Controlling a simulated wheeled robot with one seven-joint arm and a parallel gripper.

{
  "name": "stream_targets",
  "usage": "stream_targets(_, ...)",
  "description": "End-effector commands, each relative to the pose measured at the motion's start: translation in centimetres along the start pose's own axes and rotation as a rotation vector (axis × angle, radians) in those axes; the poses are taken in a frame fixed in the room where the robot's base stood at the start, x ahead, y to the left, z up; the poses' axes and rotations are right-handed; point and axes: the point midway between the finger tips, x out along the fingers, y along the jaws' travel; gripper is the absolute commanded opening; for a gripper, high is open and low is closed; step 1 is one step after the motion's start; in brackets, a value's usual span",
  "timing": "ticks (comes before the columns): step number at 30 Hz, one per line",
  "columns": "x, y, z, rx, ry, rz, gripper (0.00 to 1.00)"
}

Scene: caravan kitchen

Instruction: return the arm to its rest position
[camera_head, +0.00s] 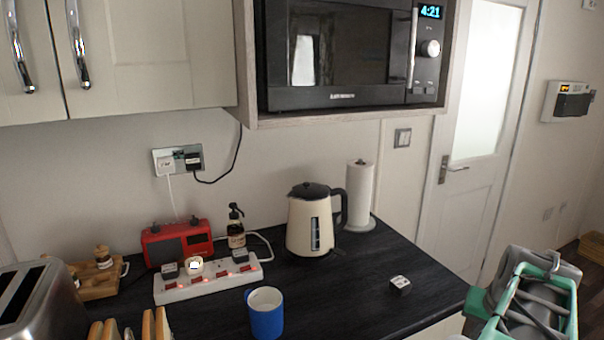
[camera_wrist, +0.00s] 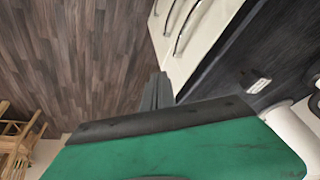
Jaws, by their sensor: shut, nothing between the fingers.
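My arm (camera_head: 530,300), green and grey, shows at the lower right of the head view, beside the right end of the dark worktop. My gripper (camera_wrist: 157,92) shows in the wrist view as dark fingers beyond a green body with a black edge. The fingers are shut and hold nothing. They point past the cabinet front, with wood floor beyond. In the head view I cannot make out the fingertips.
The worktop (camera_head: 360,285) bears a blue mug (camera_head: 265,315), kettle (camera_head: 312,225), paper roll (camera_head: 359,195), power strip (camera_head: 208,282), red radio (camera_head: 178,243), toaster (camera_head: 40,305) and a small plug (camera_head: 400,285). A microwave (camera_head: 340,55) hangs above. Open floor (camera_wrist: 80,60) lies beside the cabinets.

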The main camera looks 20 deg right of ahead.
Motion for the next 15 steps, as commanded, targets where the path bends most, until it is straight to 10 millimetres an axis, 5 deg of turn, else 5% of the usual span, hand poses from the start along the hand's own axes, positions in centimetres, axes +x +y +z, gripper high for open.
stream_targets(3,1.2,-5.6,9.2,-0.056,-0.172,0.029,0.0)
stream_targets(6,1.0,-10.4,15.8,-0.203,-0.237,0.037,0.0)
stream_targets(9,-0.3,-15.6,20.1,-0.412,-0.235,-0.013,0.0)
stream_targets(15,-5.6,-25.3,24.0,-0.775,-0.13,-0.164,0.0)
